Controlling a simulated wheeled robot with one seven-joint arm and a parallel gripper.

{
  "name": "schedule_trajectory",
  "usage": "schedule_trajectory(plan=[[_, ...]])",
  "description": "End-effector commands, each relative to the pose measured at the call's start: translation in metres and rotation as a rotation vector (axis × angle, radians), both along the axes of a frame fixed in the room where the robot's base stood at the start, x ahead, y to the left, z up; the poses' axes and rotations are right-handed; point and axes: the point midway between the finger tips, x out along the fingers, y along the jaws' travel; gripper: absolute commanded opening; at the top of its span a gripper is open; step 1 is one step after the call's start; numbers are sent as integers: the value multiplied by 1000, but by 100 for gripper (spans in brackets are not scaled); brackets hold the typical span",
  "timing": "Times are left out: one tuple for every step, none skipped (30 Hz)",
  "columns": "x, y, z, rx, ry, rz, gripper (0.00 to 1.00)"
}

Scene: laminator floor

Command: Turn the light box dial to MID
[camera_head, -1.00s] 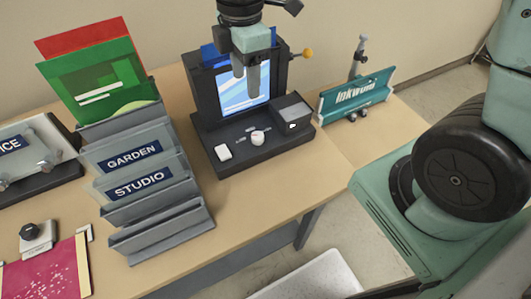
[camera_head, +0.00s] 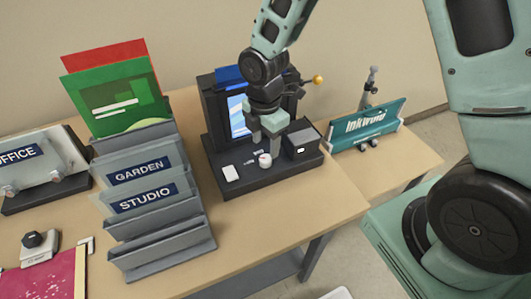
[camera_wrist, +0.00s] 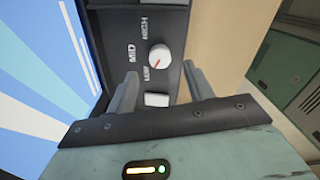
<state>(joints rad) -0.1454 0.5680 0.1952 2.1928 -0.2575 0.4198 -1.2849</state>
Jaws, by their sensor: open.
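The light box (camera_head: 235,180) is a black unit on the table with a lit blue-and-white screen. Its white round dial (camera_head: 265,160) is on the base panel, just below my gripper (camera_head: 265,143). In the wrist view the dial (camera_wrist: 160,57) has a small red mark on its lower left, seemingly toward LOW. The labels HIGH, MID and LOW run beside the dial on its left. My gripper (camera_wrist: 160,78) is open, its fingers to either side and a little short of the dial in the picture. I see no contact with it.
A white rectangular button (camera_head: 230,173) sits on the same panel, left of the dial. A dark box (camera_head: 302,143) stands close on the right. A grey sign rack (camera_head: 160,235) is to the left, and a teal Inkwell sign (camera_head: 367,127) to the right.

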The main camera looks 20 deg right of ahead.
Motion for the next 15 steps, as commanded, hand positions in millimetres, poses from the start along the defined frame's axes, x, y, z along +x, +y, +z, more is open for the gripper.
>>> schedule_trajectory(plan=[[-1,0,-10,-1,5,1,52],[-1,0,-16,-2,6,1,52],[-1,0,-22,-2,4,1,52],[-2,0,-27,-2,5,1,52],[-1,0,-30,-1,3,0,52],[-1,0,-35,-1,3,0,52],[-1,0,-38,-1,3,0,52],[-1,0,-41,-1,2,0,52],[-1,0,-44,0,1,0,52],[-1,0,-46,-1,2,0,52],[-1,0,-47,0,1,0,52],[-1,0,-49,0,1,0,52],[-1,0,-50,0,0,0,52],[-1,0,-50,0,-1,-1,52],[0,0,-50,0,-1,-1,52]])
